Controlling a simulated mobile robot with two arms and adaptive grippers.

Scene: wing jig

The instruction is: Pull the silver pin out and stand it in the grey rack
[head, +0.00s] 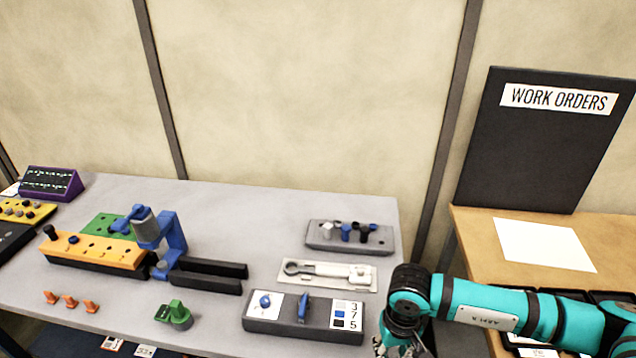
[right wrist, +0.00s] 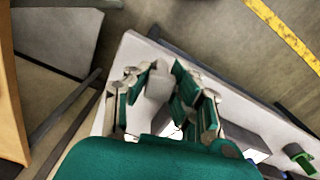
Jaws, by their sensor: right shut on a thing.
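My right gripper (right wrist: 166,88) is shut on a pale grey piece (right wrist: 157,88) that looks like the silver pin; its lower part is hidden. In the head view this gripper (head: 398,348) is at the table's right end, cut off by the bottom edge, and the held piece cannot be made out there. The grey rack (head: 318,244) lies at the table's back right, away from the gripper. Several pins stand in it, including a silver-white one (head: 327,230) at its left and blue and black ones. My left gripper is not in view.
A white tray with a tool (head: 368,283) and a dark switch box (head: 260,327) lie in front of the rack. An orange block (head: 95,250), blue clamp (head: 172,235), green knob (head: 175,315) and orange cones (head: 70,301) are farther left. The table's right edge is close to my arm.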

